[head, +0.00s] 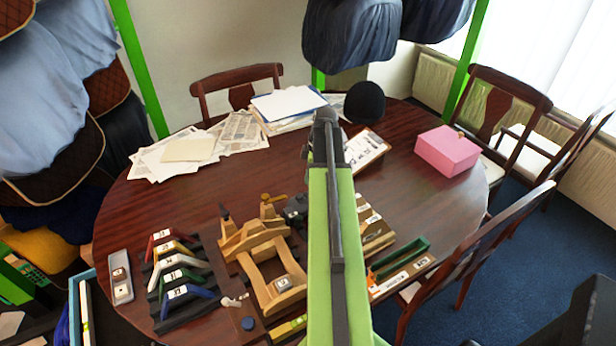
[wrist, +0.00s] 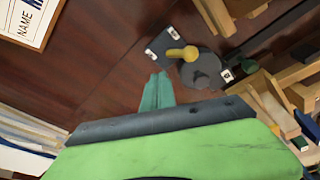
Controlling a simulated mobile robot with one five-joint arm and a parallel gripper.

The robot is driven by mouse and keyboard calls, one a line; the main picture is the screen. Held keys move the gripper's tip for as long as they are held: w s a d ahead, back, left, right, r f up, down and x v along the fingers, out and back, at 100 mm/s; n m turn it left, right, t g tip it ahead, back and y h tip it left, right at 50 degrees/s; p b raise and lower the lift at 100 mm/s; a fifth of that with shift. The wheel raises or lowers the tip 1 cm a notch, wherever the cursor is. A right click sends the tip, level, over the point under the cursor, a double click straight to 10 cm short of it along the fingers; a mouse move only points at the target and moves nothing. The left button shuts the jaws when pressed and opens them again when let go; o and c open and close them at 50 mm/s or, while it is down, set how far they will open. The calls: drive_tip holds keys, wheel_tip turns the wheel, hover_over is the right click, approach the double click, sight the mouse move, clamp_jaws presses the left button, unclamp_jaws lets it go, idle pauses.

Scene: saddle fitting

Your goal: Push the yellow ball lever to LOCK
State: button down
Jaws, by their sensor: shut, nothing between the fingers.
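In the wrist view the yellow ball lever (wrist: 188,53) lies across a dark fixture, between a small plate and a round dark part (wrist: 203,72). Small white labels show by the fixture, but I cannot read which is LOCK. My gripper (wrist: 160,78) is shut and empty, its teal fingertips just below the lever in the picture and apparently apart from it. In the head view my arm covers the gripper.
A wooden saddle frame (head: 262,250) and a rack with coloured, numbered pieces (head: 178,275) stand left of my arm. A clipboard (head: 367,150), a pink box (head: 447,150) and papers (head: 190,150) lie farther back. The table's right-centre (head: 420,205) is clear.

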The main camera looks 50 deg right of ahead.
wheel_tip(320, 180, up, 6)
drive_tip(key=p, duration=0.5)
drive_tip(key=w+a+n+g, duration=0.15)
drive_tip(key=w+a, duration=0.45)
drive_tip(key=a, duration=0.9)
drive_tip(key=w+a+n+t, duration=0.1)
drive_tip(key=w+a+n, duration=0.35)
drive_tip(key=a, duration=0.95)
drive_tip(key=a+m, duration=0.1)
drive_tip(key=a, duration=0.4)
drive_tip(key=s+a+m, duration=0.1)
drive_tip(key=a, duration=0.4)
drive_tip(key=s+a+m+g, duration=0.1)
drive_tip(key=a+m, duration=0.1)
drive_tip(key=a, duration=0.4)
drive_tip(key=shift+f+h, duration=0.2)
drive_tip(key=shift+h, duration=0.1)
drive_tip(key=shift+s+a+m+h, duration=0.15)
drive_tip(key=shift+s+m, duration=0.4)
drive_tip(key=shift+m, duration=1.2)
drive_tip(key=shift+s+a+m+h, duration=0.1)
drive_tip(key=shift+s+m, duration=0.5)
drive_tip(key=shift+m, duration=1.1)
drive_tip(key=shift+s+a+m+h, duration=0.15)
drive_tip(key=shift+s+m, duration=0.4)
drive_tip(key=shift+m, duration=1.2)
